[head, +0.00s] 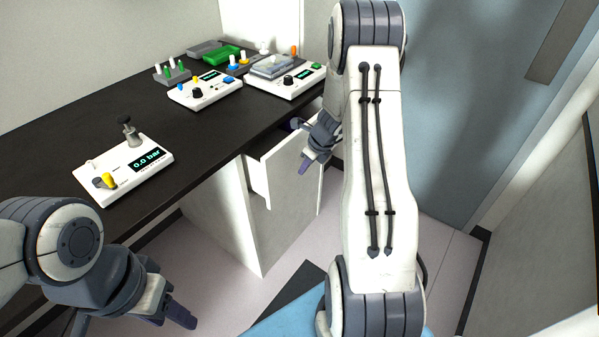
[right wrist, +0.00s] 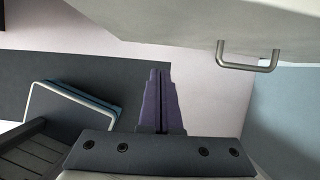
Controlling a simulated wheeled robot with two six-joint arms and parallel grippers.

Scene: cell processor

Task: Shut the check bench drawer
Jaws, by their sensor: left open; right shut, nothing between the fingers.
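The check bench drawer (head: 258,178) is white and stands partly pulled out from under the dark bench top in the head view. A gap shows above it, and its far part is hidden behind my right arm. My right gripper (head: 304,166) is shut and empty, close to the drawer front. In the right wrist view its purple fingers (right wrist: 158,100) are together, with a white panel (right wrist: 170,18) above them. A grey bar handle (right wrist: 248,62) is on that panel, right of the fingers and apart from them. My left gripper (head: 178,316) is open and empty, low at the left.
The dark bench top (head: 225,125) carries a pressure box (head: 125,170) reading 0.0 bar, other white instruments (head: 205,90) and a green rack (head: 222,55). A white cabinet (head: 225,215) stands below. A blue door (head: 450,130) is at the right. Some floor (head: 290,235) is clear.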

